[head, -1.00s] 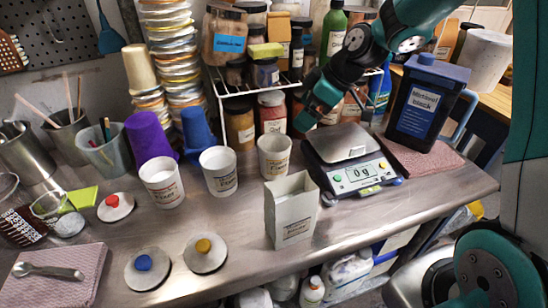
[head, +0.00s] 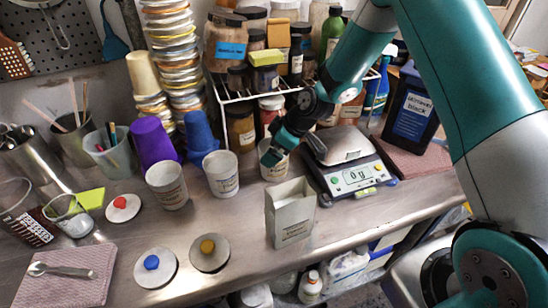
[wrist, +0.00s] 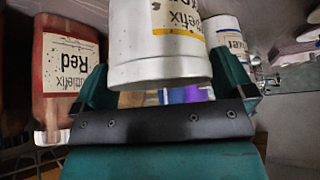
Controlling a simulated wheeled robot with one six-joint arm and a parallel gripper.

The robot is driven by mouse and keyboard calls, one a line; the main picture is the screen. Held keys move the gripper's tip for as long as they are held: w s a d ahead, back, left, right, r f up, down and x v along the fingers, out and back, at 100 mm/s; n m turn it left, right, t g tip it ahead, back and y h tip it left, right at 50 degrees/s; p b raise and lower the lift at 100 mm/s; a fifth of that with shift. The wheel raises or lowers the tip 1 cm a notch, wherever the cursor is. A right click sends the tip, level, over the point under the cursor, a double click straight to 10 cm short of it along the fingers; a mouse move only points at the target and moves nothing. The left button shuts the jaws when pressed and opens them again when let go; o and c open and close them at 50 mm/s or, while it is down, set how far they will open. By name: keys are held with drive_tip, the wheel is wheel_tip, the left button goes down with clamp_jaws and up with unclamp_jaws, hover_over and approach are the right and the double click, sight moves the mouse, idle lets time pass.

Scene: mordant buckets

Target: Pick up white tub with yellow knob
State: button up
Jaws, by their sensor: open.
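Three white tubs stand open in a row, and the rightmost tub (head: 273,174) has my gripper (head: 273,156) at its upper part. In the wrist view this white tub (wrist: 160,45) has a yellow band on its label and stands between the spread, open fingers. Contact cannot be told. The middle tub (head: 221,176) and left tub (head: 167,187) stand to its left. A round pale lid with a yellow knob (head: 207,246) lies apart on the steel counter, in front of the tubs.
Lids with a blue knob (head: 152,262) and red knob (head: 120,202) lie left. A paper bag (head: 291,218) stands in front of the rightmost tub. A scale (head: 350,175) is to its right, and a jar rack (head: 240,98) behind.

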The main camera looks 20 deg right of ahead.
drive_tip(key=c, duration=1.1)
